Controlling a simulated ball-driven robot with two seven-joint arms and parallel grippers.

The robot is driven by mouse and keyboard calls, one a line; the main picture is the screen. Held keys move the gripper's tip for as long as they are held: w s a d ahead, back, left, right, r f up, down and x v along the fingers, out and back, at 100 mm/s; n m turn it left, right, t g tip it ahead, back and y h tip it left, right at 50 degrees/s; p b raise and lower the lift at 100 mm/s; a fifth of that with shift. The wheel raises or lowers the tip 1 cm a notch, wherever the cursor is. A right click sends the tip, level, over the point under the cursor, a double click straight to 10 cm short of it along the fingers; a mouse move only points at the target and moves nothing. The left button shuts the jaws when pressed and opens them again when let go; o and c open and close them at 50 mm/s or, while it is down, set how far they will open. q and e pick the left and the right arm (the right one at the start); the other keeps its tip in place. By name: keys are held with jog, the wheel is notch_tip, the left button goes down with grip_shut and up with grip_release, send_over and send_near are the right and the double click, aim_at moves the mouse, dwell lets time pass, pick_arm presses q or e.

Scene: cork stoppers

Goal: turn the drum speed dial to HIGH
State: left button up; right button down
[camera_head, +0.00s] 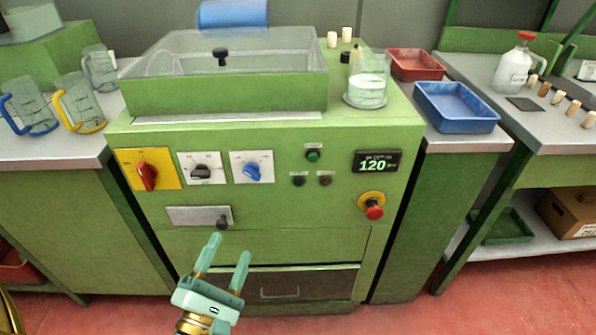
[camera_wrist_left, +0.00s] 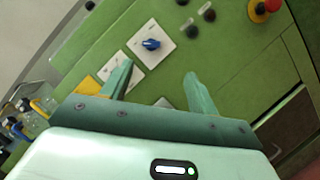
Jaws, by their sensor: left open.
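The green machine's front (camera_head: 290,215) carries three dials in a row. A red knob (camera_head: 148,176) is on a yellow plate, a black knob (camera_head: 201,173) on a white plate, and a blue knob (camera_head: 253,173) on another white plate. Their labels are too small to read, so I cannot tell which is drum speed or how it is set. My left gripper (camera_head: 230,247) is open and empty, below the dials and apart from them. In the left wrist view the blue knob (camera_wrist_left: 151,45) shows beyond the open fingers (camera_wrist_left: 158,70); one finger partly covers the neighbouring plate. My right gripper is out of view.
A metal plate with a dark knob (camera_head: 222,222) sits below the dials. A red stop button (camera_head: 374,212), small buttons (camera_head: 313,156) and a display reading 120 (camera_head: 377,162) are to the right. A drawer (camera_head: 290,283) is below. Jugs (camera_head: 80,103) stand left, a blue tray (camera_head: 456,107) right.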

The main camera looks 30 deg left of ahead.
pick_arm(q)
jog(key=n+y, duration=0.1)
jog(key=n, duration=0.1)
send_near(251, 177)
jog(key=shift+n, duration=0.3)
jog(key=x, duration=0.7)
jog(key=shift+w+r+b, duration=0.2)
jog(key=shift+w+b, duration=0.1)
jog(key=shift+w+a+r, duration=0.1)
jog(key=shift+w+a, duration=0.05)
jog(key=shift+w, duration=0.35)
jog(key=c, duration=1)
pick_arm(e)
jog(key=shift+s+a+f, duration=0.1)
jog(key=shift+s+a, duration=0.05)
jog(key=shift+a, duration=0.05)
